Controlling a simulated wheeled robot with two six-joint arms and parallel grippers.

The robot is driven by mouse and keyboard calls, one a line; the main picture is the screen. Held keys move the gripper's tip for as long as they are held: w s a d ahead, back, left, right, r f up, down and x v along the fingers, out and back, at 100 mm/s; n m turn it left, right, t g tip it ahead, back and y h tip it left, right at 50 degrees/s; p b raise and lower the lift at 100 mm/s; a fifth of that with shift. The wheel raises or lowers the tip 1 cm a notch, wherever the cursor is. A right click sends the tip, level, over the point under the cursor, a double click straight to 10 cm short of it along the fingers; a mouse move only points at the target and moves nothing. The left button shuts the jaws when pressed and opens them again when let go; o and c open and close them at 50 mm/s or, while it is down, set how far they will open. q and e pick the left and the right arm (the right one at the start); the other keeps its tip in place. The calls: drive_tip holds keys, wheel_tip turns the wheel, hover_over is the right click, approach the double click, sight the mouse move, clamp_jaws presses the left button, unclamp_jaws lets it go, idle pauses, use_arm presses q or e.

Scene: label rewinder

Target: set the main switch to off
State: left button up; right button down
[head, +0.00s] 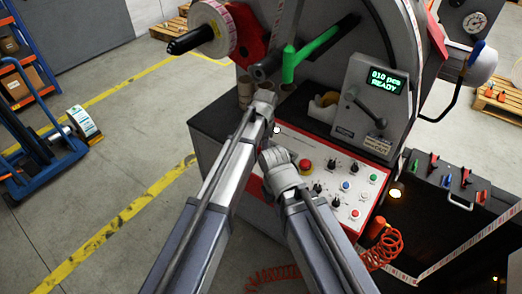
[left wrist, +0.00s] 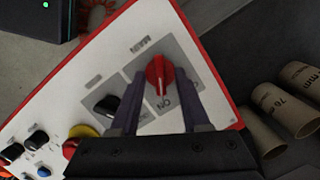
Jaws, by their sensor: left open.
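The red main switch (left wrist: 158,77) is a round knob on a grey plate at one end of the white control panel (left wrist: 65,100). Its white mark points to the upside-down ON lettering. My left gripper (left wrist: 160,84) is open, with one dark finger on each side of the knob. I cannot tell whether the fingers touch it. In the head view my grey arm links cover the switch and that end of the panel (head: 340,212). My right gripper cannot be made out.
A black selector (left wrist: 107,106) and a red emergency stop (head: 305,165) with other buttons sit along the panel. Cardboard cores (left wrist: 298,110) stand beside the panel. A green handle (head: 289,65) and a display box (head: 372,100) reading READY rise behind it.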

use_arm(q)
clamp_jaws()
idle(0.4)
